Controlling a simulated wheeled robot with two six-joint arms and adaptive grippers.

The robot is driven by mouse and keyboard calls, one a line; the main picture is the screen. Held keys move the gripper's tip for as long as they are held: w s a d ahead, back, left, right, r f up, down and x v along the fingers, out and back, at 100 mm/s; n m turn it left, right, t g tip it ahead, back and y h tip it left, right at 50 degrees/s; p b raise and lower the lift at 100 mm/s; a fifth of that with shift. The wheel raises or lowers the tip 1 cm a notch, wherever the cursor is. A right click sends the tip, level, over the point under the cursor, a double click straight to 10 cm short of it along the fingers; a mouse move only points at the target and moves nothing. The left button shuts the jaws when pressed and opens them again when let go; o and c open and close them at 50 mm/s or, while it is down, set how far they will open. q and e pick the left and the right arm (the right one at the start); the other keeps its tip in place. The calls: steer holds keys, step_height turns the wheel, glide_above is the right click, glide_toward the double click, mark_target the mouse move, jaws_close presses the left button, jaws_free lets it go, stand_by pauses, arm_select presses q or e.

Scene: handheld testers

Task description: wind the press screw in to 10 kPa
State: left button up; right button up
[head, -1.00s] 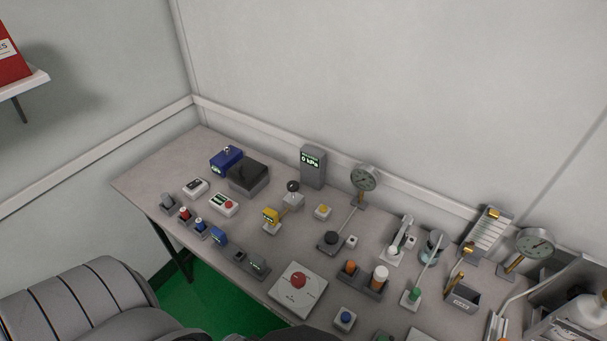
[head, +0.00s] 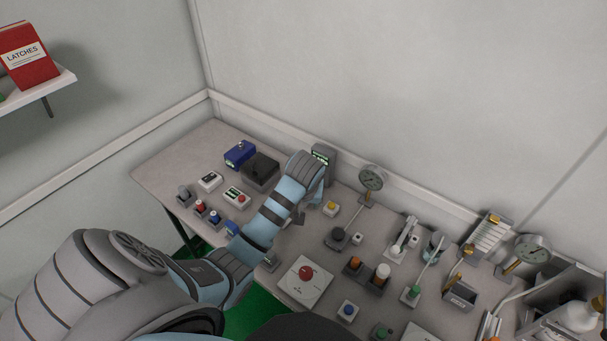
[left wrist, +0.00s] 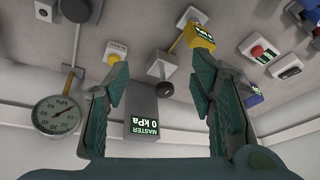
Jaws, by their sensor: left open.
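In the left wrist view, upside down, the press is a pale block (left wrist: 159,66) with a dark round knob (left wrist: 168,90) on a short stem. A brass rod joins it to a yellow meter (left wrist: 201,36). The grey master display (left wrist: 146,122) reads 0 kPa. My left gripper (left wrist: 162,62) is open and empty; the knob appears between its fingers, apart from both. In the head view my left arm covers the press and the yellow meter; the master display (head: 323,153) is partly hidden behind the wrist. My right gripper is not in view.
A dial gauge (head: 371,178) and a yellow button (head: 331,208) stand right of my left gripper. A black box (head: 260,170) and a blue box (head: 240,154) stand to its left. A red-button panel (head: 305,281) is nearer. The wall is close behind the display.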

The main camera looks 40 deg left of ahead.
arm_select(q)
steer(key=w+a+r+n, duration=0.3)
steer(key=w+a+r, duration=0.1)
steer(key=w+r, duration=0.3)
steer(key=b+x, duration=0.1)
steer(key=x, duration=0.3)
steer(key=b+x, duration=0.2)
steer(key=x, duration=0.3)
steer(key=b+x, duration=0.2)
steer(key=x, duration=0.3)
steer(key=shift+s+a+f, duration=0.2)
steer(key=shift+s+f, duration=0.05)
steer(key=shift+s, duration=0.1)
steer(key=shift+y, duration=0.3)
steer(key=shift+r, duration=0.1)
steer(key=c, duration=1.2)
